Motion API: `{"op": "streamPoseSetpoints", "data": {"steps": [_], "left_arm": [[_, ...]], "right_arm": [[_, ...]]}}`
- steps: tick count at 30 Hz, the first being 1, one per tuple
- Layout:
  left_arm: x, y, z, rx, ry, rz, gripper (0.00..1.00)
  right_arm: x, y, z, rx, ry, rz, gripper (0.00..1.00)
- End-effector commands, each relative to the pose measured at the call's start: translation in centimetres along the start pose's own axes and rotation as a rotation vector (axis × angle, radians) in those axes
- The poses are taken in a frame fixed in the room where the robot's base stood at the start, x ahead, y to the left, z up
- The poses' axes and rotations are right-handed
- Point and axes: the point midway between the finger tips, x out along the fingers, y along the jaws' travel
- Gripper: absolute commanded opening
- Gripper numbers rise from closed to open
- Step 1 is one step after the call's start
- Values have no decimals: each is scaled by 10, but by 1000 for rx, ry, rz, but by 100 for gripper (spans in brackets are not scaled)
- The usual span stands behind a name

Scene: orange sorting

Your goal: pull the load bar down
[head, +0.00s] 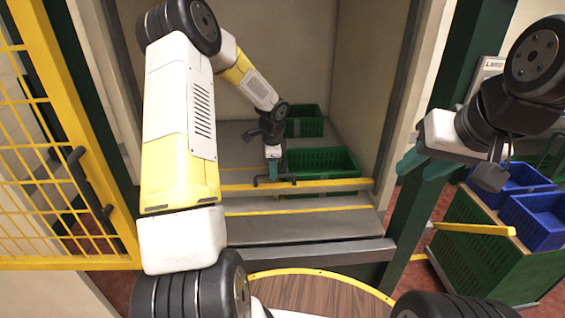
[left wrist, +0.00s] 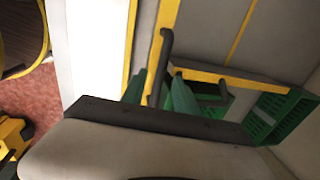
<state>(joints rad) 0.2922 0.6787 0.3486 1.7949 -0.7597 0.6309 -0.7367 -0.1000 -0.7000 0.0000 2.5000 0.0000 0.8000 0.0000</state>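The load bar (head: 335,185) is a yellow bar across the front of the bay, with a dark handle (head: 262,182) near its left part. My left gripper (head: 273,170) reaches into the bay and points down at the handle. In the left wrist view, its two teal fingers (left wrist: 159,92) are apart. The dark handle (left wrist: 166,45) and a yellow strip of the bar show between and beyond them; contact cannot be told. My right gripper (head: 425,165) is beside the green post on the right, its teal fingers apart and empty.
Green crates (head: 325,162) stand inside the bay behind the bar. A yellow mesh gate (head: 60,150) stands at the left and a dark green post (head: 405,215) at the right. Blue bins (head: 535,220) stand on a green cart at the far right.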

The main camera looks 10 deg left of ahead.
Motion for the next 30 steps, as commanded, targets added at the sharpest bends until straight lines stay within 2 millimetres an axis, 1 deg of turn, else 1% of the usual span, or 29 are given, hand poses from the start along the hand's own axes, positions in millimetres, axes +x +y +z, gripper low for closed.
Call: {"op": "streamPoseSetpoints", "data": {"steps": [1, 3, 6, 9, 12, 20, 23, 26, 29, 30], "left_arm": [[-11, -1, 1, -1, -1, -4, 36], [-23, -1, 1, -1, 0, -4, 36], [-37, -1, 0, -1, 0, -2, 36], [-46, 0, 0, 1, -1, -1, 36], [-50, 0, 0, 0, -1, 1, 36], [-51, 0, 0, 0, -1, 2, 36], [-58, 2, 1, -13, -3, -4, 36], [-83, 7, 3, -64, -8, -23, 36], [-123, 21, 7, -163, -11, -53, 36], [-142, 28, 9, -213, -9, -67, 36]], "right_arm": [[0, 0, 0, 0, 0, 0, 36], [0, 0, 0, 0, 0, 0, 36], [0, 0, 0, 0, 0, 0, 36], [0, 0, 0, 0, 0, 0, 36], [0, 0, 0, 0, 0, 0, 36], [0, 0, 0, 0, 0, 0, 36], [0, 0, 0, 0, 0, 0, 36], [0, 0, 0, 0, 0, 0, 36], [0, 0, 0, 0, 0, 0, 36], [0, 0, 0, 0, 0, 0, 36]]}}
